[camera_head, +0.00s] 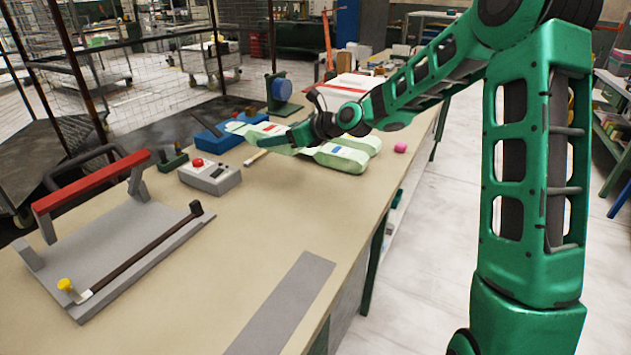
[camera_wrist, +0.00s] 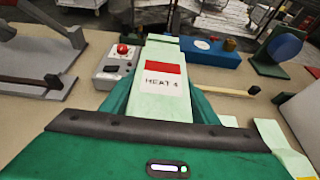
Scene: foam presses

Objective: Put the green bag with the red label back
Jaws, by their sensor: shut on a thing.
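The pale green bag with the red label (camera_head: 262,128) is between the fingers of my gripper (camera_head: 284,140). In the wrist view the bag (camera_wrist: 154,97) lies lengthwise between the two green fingers, its red patch and the print "HEAT 4" facing the camera. My gripper is shut on it. The bag's near end is hidden by the gripper body. It appears held above the bench; the exact gap cannot be told.
A grey control box with a red button (camera_head: 210,175) stands left of my gripper. A blue box (camera_head: 215,138) and a stand with a blue disc (camera_head: 279,90) are behind. A press with a red handle (camera_head: 110,235) fills the left. A pink object (camera_head: 400,148) lies near the right edge.

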